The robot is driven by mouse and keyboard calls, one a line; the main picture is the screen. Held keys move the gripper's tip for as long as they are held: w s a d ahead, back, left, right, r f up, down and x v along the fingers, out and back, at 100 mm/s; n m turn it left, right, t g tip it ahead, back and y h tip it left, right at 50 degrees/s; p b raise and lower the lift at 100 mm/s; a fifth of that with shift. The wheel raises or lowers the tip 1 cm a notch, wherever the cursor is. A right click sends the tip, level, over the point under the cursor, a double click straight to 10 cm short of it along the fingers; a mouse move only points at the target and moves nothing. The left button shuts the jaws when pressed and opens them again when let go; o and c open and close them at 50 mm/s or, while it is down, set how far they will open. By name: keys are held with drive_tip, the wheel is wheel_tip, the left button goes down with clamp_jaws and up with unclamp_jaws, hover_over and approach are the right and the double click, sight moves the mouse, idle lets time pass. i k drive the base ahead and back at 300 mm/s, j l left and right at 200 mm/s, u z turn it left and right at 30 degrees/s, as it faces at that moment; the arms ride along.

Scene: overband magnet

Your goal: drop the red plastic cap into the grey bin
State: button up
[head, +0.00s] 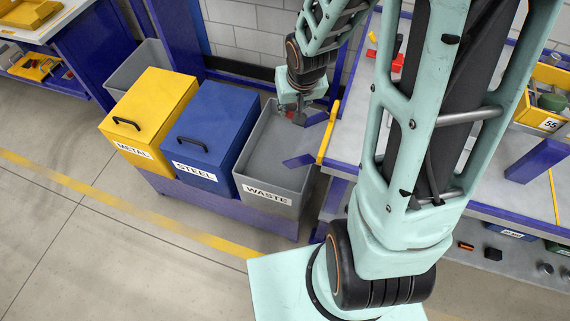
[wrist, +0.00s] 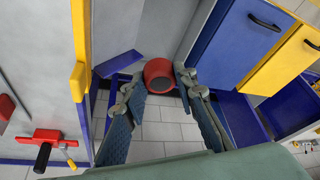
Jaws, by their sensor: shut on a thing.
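The red plastic cap (wrist: 159,73) is round with a dark end and sits between the two fingertips of my gripper (wrist: 159,80) in the wrist view. My gripper is shut on it. In the head view my gripper (head: 296,102) points down over the rear part of the open grey bin (head: 270,207), which is labelled WASTE. The grey bin (wrist: 155,35) shows beyond the cap in the wrist view. The exact height of the cap over the bin is hard to tell.
A lidded blue bin (head: 212,130) marked STEEL and a lidded yellow bin (head: 160,100) marked METAL stand left of the grey one. A yellow rail (head: 328,132) edges the workbench at right. A block wall (head: 240,42) stands behind.

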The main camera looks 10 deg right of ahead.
sight(289, 154)
drive_tip(key=k, duration=0.6)
drive_tip(key=k+l+z, duration=0.1)
drive_tip(key=k+z, duration=0.15)
drive_tip(key=k, duration=0.3)
drive_tip(key=z, duration=1.05)
drive_tip(key=j, duration=0.3)
drive_tip(key=i+j+z, duration=0.1)
drive_tip(key=j, duration=0.25)
drive_tip(key=i+j, duration=0.1)
drive_tip(key=j, duration=0.4)
drive_tip(key=i+j, duration=0.1)
drive_tip(key=j, duration=0.35)
drive_tip(key=i+j, duration=0.1)
drive_tip(key=j, duration=0.4)
drive_tip(key=i+j, duration=0.1)
drive_tip(key=j, duration=0.35)
drive_tip(key=i+j, duration=0.15)
drive_tip(key=j, duration=0.35)
